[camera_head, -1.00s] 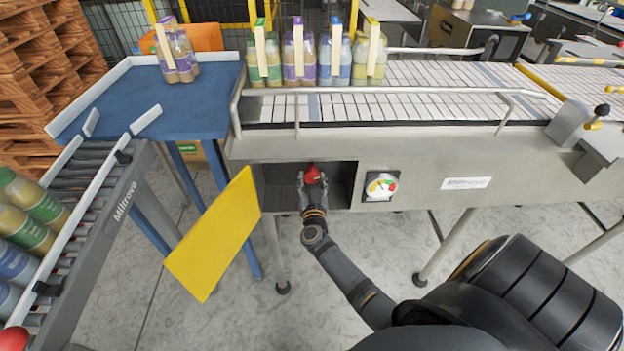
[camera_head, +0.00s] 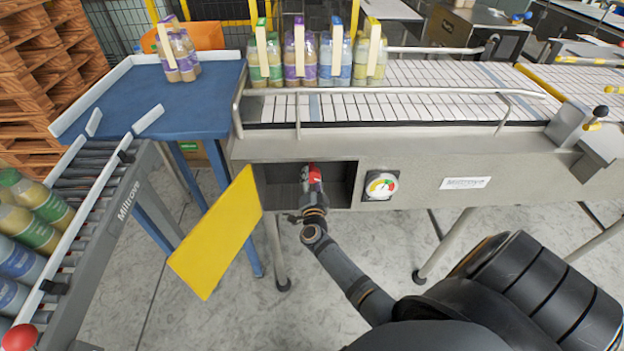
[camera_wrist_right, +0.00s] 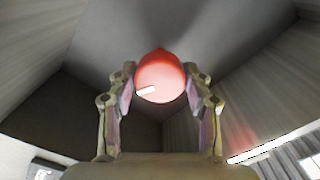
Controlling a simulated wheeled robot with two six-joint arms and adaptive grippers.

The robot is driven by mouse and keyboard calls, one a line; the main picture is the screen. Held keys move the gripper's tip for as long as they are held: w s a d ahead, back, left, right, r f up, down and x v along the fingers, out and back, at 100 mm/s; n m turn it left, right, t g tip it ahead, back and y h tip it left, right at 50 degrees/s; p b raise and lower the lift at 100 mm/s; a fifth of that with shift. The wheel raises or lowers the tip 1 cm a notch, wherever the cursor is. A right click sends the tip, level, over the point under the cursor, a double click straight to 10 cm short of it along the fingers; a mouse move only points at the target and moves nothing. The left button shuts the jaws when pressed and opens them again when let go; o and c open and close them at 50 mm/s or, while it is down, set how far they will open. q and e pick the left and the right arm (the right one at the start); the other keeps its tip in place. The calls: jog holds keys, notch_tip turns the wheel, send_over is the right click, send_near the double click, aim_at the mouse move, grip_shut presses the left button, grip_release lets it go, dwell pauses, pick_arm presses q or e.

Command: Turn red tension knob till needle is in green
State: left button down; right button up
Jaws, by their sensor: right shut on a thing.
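The red tension knob (camera_head: 314,171) sits in the open recess of the conveyor's front, partly hidden by my right gripper (camera_head: 312,182). In the right wrist view the round red knob (camera_wrist_right: 161,77) shows a white mark low on its left side. The fingertips of my right gripper (camera_wrist_right: 161,84) are closed on it from both sides. The round gauge (camera_head: 381,185) is right of the recess, with red, yellow and green on a white face. Its needle is too small to read surely. My left gripper is not in view.
The yellow door panel (camera_head: 214,235) hangs open left of the recess (camera_head: 342,176), whose walls are close around my gripper. Bottle packs (camera_head: 322,58) stand on the conveyor (camera_head: 420,105) above. A roller conveyor (camera_head: 92,215) with bottles is at left.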

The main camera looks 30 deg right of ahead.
jog(key=shift+m, duration=0.4)
jog(key=o, duration=1.1)
jog(key=shift+o, duration=0.2)
jog(key=v, duration=1.2)
jog(key=shift+s, duration=0.1)
